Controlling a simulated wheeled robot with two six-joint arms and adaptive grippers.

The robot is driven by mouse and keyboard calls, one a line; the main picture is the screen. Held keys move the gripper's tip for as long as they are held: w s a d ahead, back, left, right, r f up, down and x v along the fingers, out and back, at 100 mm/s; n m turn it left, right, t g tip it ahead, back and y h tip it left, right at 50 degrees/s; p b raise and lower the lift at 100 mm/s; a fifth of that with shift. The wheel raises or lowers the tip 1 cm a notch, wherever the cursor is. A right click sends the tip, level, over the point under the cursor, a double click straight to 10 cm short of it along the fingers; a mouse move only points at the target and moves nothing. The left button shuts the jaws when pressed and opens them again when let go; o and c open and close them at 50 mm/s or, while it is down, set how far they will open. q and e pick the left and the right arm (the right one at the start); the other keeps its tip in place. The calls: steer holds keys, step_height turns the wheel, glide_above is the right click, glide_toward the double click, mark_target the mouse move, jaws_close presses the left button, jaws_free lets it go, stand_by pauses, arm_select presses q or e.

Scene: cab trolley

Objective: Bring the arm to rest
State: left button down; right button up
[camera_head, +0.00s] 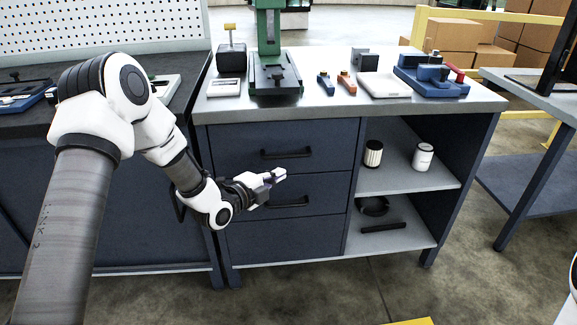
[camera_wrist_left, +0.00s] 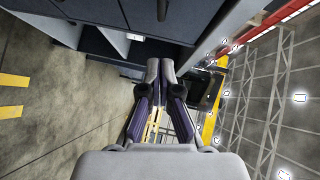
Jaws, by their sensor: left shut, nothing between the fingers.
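My left arm comes in from the left in the head view, bent at the elbow. My left gripper (camera_head: 275,176) is in front of the drawers of the blue workbench (camera_head: 240,145), near the middle drawer. It is shut and empty. In the left wrist view the two fingers of the left gripper (camera_wrist_left: 160,70) are together at their tips with nothing between them. Whether the fingertips touch the drawer front cannot be told. My right gripper is not in view; a small white piece shows at the right edge of the head view.
The bench top holds a green press (camera_head: 270,45), a blue vise (camera_head: 430,78) and small tools. Open shelves hold two canisters, one dark-striped (camera_head: 373,154) and one white (camera_head: 423,157). A grey table (camera_head: 540,100) stands at the right.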

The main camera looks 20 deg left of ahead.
arm_select(q)
steer(key=s+d+f+n+g+y, duration=0.15)
steer(key=s+d+f+g, duration=0.35)
steer(key=s+f, duration=0.75)
steer(key=s+d+f+n+g, duration=0.3)
steer(key=s+d+f+g, duration=0.15)
steer(key=s+f, duration=0.8)
steer(key=s+a+f+n+g+y, duration=0.1)
steer(key=s+f+n+g, duration=0.15)
steer(key=s+n, duration=0.5)
steer(key=s+a+f+n+g+y, duration=0.1)
steer(key=s+a+n+g+y, duration=0.1)
steer(key=s+n+g, duration=0.4)
step_height(320, 180, up, 18)
steer(key=s+n+t+p, duration=0.1)
steer(key=t+p, duration=0.1)
steer(key=p, duration=1.6)
steer(key=shift+s+n, duration=0.3)
steer(key=shift+s, duration=0.05)
steer(key=shift+d+r+h, duration=0.1)
steer(key=shift+h, duration=0.15)
